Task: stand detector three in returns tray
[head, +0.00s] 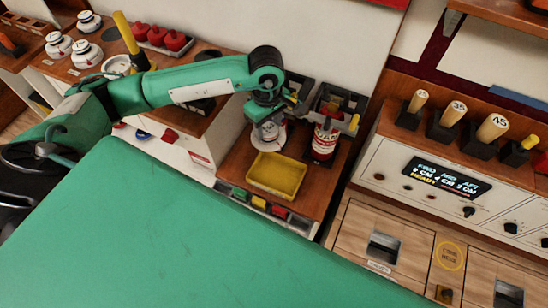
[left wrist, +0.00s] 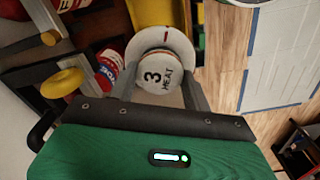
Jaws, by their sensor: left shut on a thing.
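Detector three (left wrist: 160,75), a round white piece marked "3 HEAT", sits between the fingers of my left gripper (left wrist: 152,92) in the left wrist view. The gripper is shut on it. In the head view the white detector (head: 268,137) shows under my left gripper (head: 266,122), just behind a shallow yellow tray (head: 276,176). The tray looks empty, and I read no label on it. A yellow edge of it shows at the top of the left wrist view (left wrist: 145,14). I cannot tell whether the detector touches the surface below. My right gripper is not in view.
Several white detectors (head: 87,54) and red pieces (head: 174,39) stand on the left bench. Numbered wooden pegs (head: 454,113) stand at right above a display panel (head: 445,178).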

